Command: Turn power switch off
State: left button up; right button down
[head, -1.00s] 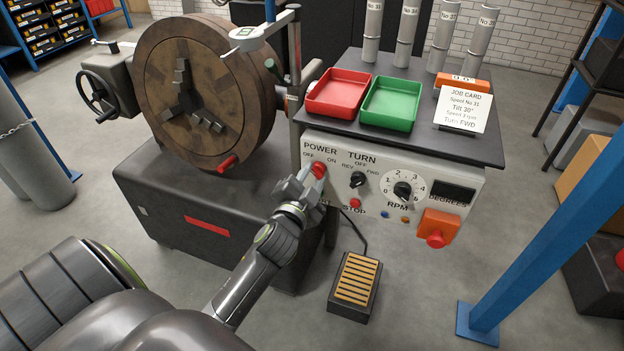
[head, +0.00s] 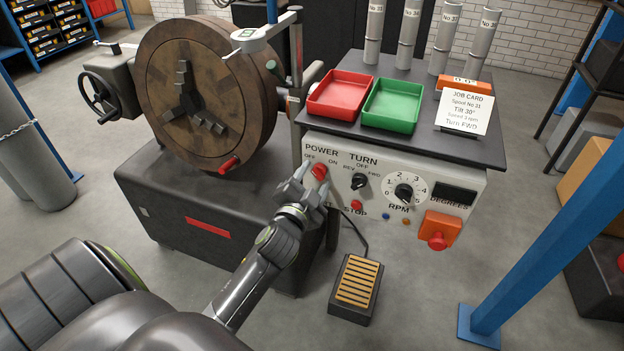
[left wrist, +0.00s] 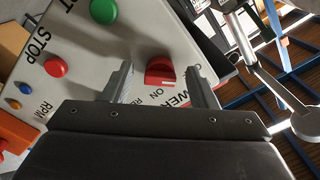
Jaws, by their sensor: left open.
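The red power switch (head: 319,171) is a knob at the upper left of the pale control panel (head: 456,212), below the word POWER, with OFF to its left and ON to its right. My left gripper (head: 313,176) is open and empty, just in front of the switch. In the left wrist view the red knob (left wrist: 160,72) shows between the two spread fingers, apart from both. Its white mark lies at its lower right end, to the right of the ON label; OFF is not readable there. My right gripper is not in view.
On the panel are a black TURN knob (head: 359,181), a red STOP button (head: 356,205), an RPM dial (head: 404,192) and an orange box with a red button (head: 438,228). A foot pedal (head: 354,289) stands on the floor. A large chuck (head: 200,100) is at left.

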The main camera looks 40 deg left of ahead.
pick_arm(q)
jog(key=shift+s, duration=0.15)
jog(key=p+v, duration=0.2)
jog(key=v, duration=1.5)
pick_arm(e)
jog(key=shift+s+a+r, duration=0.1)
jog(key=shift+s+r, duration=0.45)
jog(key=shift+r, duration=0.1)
pick_arm(q)
jog(key=shift+f, duration=0.15)
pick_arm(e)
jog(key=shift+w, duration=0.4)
